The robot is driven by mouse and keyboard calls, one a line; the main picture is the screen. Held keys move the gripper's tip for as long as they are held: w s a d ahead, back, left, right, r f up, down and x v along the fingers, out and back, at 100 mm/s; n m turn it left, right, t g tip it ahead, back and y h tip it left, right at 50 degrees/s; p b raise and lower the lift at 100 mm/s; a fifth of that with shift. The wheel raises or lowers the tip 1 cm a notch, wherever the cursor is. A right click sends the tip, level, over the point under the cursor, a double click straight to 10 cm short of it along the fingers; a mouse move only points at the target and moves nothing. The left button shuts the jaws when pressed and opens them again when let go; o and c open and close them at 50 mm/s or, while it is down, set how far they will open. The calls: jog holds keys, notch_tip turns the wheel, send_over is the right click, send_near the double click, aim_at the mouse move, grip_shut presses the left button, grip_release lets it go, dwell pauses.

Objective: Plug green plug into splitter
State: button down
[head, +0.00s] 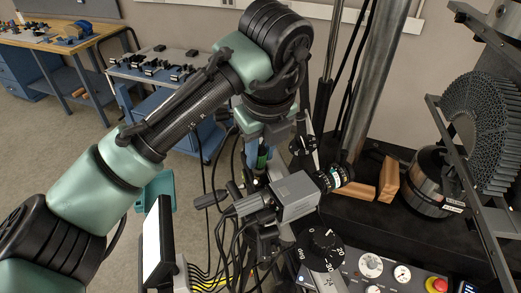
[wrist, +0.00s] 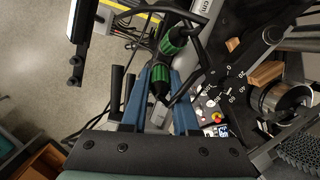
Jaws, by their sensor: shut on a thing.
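My gripper (wrist: 162,88) points down into the equipment, its two blue fingers closed around a black plug with a green ring (wrist: 160,82). In the head view my gripper (head: 262,150) is partly hidden by cables and equipment, and a bit of green (head: 262,157) shows between its fingers. A second green-ringed black connector (wrist: 174,40) is just beyond the held plug in the wrist view, joined to black cables. It may belong to the splitter, but I cannot tell. Whether the two green-ringed parts touch or are apart is unclear.
A grey box camera (head: 297,197) with a lens stands close to the gripper. A black angle dial (head: 325,249), a screen (head: 158,243) and many loose cables crowd around. Wooden blocks (head: 389,180) and a metal cylinder (head: 432,182) are to the right.

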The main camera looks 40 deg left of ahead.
aim_at(260, 151)
jog(key=shift+f, duration=0.5)
dwell(0.3)
jog(key=c, duration=0.6)
grip_release()
jog(key=shift+a, duration=0.1)
jog(key=o, duration=0.5)
jog(key=shift+r, duration=0.1)
jog(key=shift+p+v, duration=1.8)
jog(key=shift+v, duration=0.7)
